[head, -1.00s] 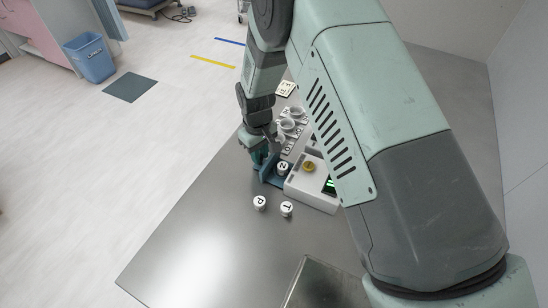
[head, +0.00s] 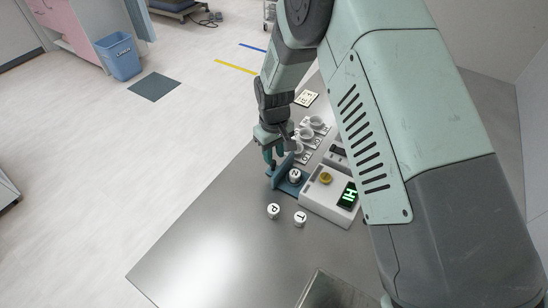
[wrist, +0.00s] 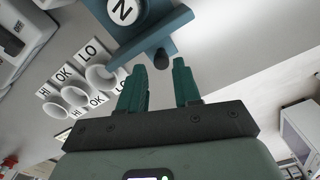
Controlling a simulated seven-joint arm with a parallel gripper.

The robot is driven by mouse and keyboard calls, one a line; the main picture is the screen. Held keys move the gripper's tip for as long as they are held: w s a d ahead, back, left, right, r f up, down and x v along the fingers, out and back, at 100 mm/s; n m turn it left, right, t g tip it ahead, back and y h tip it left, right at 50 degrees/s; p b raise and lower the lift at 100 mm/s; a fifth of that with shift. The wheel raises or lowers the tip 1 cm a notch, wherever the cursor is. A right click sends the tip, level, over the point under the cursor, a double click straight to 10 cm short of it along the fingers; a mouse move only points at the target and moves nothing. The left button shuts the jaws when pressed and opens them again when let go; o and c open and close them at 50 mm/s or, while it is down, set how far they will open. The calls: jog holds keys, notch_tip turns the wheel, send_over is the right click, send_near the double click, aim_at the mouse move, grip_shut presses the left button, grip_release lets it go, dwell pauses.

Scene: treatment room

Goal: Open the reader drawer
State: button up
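The reader (head: 318,205) is a white box with a yellow round button and a green display reading "HI". Its blue drawer (head: 284,187) stands out from the left side, with a white vial marked N (head: 294,175) in it. In the wrist view the drawer front (wrist: 146,44) and the N vial (wrist: 124,11) are at the top. My gripper (wrist: 165,66) is open and empty; in the head view my gripper (head: 271,164) is beside the drawer's outer face.
White vials marked P (head: 273,211) and T (head: 300,218) stand in front of the reader. Behind it is a row of white ring holders (head: 309,131) with HI, OK and LO labels. The steel table (head: 210,235) is clear at front left.

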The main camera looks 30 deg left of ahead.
notch_tip(320, 180, up, 8)
jog(key=shift+f, duration=0.1)
dwell(0.4)
jog(key=w+d+r+m+t, duration=0.25)
jog(key=d+r+m, duration=0.35)
jog(key=d+r, duration=1.7)
jog(key=s+d+r+m+t, duration=0.1)
jog(key=s+d+r+m, duration=0.2)
jog(key=s+d, duration=0.5)
jog(key=s+d+r+m+t, duration=0.2)
jog(key=s+d+r+m, duration=0.2)
jog(key=s+d, duration=0.4)
jog(key=shift+s+r, duration=0.2)
jog(key=shift+s, duration=0.75)
